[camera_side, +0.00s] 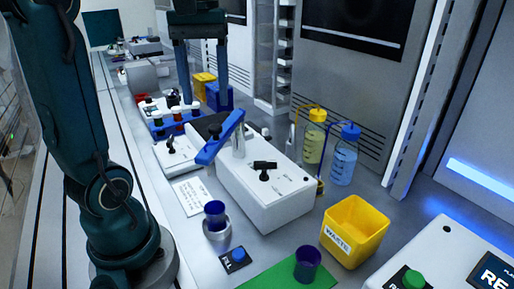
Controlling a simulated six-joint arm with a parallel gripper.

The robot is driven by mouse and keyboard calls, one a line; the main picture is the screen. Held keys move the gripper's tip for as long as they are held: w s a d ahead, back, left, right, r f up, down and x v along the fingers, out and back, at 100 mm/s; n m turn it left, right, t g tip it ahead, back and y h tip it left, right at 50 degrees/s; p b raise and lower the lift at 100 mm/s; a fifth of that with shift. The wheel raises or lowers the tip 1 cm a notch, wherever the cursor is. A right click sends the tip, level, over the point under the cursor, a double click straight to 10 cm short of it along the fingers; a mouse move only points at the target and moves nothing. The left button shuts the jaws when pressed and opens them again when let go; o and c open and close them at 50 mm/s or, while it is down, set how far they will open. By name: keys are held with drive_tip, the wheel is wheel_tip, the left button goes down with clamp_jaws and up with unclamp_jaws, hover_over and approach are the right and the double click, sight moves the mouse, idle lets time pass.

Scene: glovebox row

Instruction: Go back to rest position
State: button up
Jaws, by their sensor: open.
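My gripper (205,97) hangs at the top of the side view, fingers pointing down and spread apart with nothing seen between them. In the picture it overlaps the area around the blue tube rack (176,120) and the blue bin (219,97). I cannot tell its exact height, or whether it touches anything there. My arm's base and lower links fill the left side, and the upper links are partly out of frame.
A white machine (285,205) with a blue lever (220,138) stands mid-bench. A purple cup (215,210) sits in a round holder; another (307,262) stands on a green mat (265,280). A yellow waste bin (352,228) and two bottles (344,160) are right.

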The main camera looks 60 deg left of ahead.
drive_tip(key=n, duration=2.8)
drive_tip(key=shift+n, duration=0.3)
drive_tip(key=shift+f, duration=0.5)
